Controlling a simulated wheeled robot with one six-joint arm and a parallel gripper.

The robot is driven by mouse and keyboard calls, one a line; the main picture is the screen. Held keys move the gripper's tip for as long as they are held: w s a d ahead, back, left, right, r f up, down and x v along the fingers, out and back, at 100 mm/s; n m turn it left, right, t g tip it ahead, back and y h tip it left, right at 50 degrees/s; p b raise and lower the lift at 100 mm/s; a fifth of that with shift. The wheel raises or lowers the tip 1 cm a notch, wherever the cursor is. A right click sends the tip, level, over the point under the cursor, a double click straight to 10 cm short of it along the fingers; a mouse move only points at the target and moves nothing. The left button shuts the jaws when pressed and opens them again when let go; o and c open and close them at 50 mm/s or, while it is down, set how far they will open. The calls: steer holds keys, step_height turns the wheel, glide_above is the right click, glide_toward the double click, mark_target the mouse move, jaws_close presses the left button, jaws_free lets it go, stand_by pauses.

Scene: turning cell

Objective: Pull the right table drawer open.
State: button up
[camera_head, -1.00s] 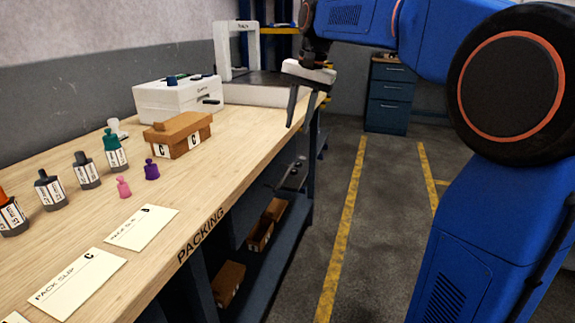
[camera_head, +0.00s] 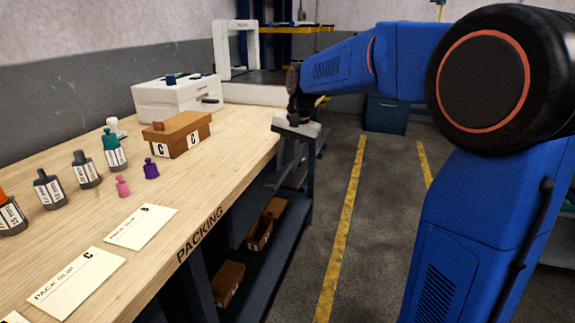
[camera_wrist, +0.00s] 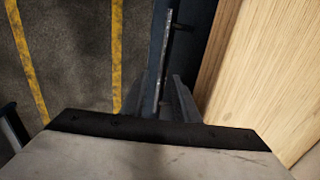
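The packing table (camera_head: 225,150) has a pale wood top and a dark blue frame. Under its front edge, at the far right end, a metal bar handle (camera_head: 271,184) sticks out from a dark front. In the wrist view the handle (camera_wrist: 166,50) runs lengthwise beside the dark blue front (camera_wrist: 196,45). My gripper (camera_head: 287,163) points down just outside the table edge at this handle. In the wrist view my gripper (camera_wrist: 168,95) looks open, its fingers either side of the bar's near end. Whether they touch it is unclear. The drawer looks shut, but my gripper partly covers it.
A brown box (camera_head: 178,135), a white machine (camera_head: 177,97), small bottles and pack slips (camera_head: 78,278) are on the table. A lower shelf (camera_head: 282,262) holds brown bins. Open floor with yellow lines (camera_head: 347,215) lies right of the table; a blue cabinet (camera_head: 386,114) stands behind.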

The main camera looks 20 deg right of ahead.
steer(key=shift+f, duration=0.1)
jaws_close()
steer(key=s+d, duration=0.9)
steer(key=d, duration=0.4)
steer(key=s+d, duration=0.9)
steer(key=d, duration=0.3)
steer(key=shift+s+d, duration=0.35)
jaws_free()
